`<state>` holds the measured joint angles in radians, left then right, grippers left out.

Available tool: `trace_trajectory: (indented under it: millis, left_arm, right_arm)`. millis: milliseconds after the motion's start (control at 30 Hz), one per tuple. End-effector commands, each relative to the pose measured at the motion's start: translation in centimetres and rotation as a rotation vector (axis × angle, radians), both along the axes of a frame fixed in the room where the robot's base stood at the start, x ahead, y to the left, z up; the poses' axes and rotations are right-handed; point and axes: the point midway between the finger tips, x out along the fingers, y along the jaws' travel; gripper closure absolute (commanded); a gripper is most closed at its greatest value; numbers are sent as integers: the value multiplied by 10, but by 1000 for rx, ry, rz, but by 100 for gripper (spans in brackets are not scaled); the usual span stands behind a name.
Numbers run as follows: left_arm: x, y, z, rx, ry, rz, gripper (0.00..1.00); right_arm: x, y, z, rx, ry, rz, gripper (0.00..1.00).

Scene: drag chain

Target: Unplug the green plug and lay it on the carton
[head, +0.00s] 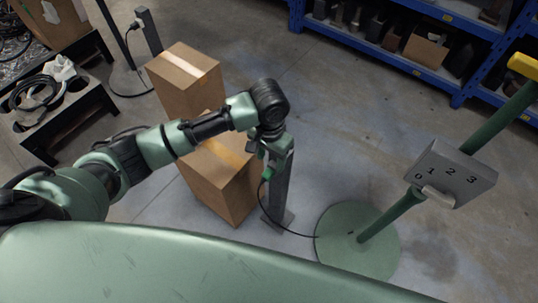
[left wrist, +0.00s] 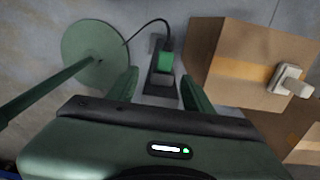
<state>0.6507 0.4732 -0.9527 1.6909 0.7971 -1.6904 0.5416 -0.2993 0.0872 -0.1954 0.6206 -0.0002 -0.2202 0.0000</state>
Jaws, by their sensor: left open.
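The green plug (head: 267,174) sits at the upper part of a grey post (head: 281,185), with a black cable running from it. In the left wrist view the green plug (left wrist: 166,62) shows beyond the fingertips, roughly between them in the picture and not gripped. My left gripper (head: 258,150) is open and points down close above the plug; its two fingers (left wrist: 160,88) are spread and empty. The carton (head: 235,190), a brown taped box, stands just left of the post, partly hidden by my left arm. It also shows in the left wrist view (left wrist: 225,55). My right gripper is not seen.
A second carton (head: 183,85) stands behind. A green stand with a round base (head: 335,235) and a numbered switch box (head: 450,178) is on the right. A pale object (left wrist: 290,80) shows over the carton. Blue shelving (head: 385,55) lines the back.

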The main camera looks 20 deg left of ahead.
Motion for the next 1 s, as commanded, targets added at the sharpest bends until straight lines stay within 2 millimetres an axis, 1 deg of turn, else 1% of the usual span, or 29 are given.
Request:
trace_trajectory:
  millis: [67, 167, 400, 600, 767, 1000]
  left_arm:
    - [3, 6, 2, 19, 7, 8, 49]
    - [3, 7, -5, 24, 13, 11, 49]
    - [3, 7, -42, 23, 12, 11, 49]
    - [3, 6, -66, 22, 10, 10, 49]
    - [3, 6, -73, 21, 7, 9, 49]
    - [3, 6, -74, 21, 7, 9, 49]
  right_arm:
    - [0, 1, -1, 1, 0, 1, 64]
    - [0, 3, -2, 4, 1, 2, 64]
    - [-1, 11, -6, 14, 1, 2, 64]
    - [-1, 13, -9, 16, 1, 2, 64]
    - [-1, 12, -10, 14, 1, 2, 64]
    - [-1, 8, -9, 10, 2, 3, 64]
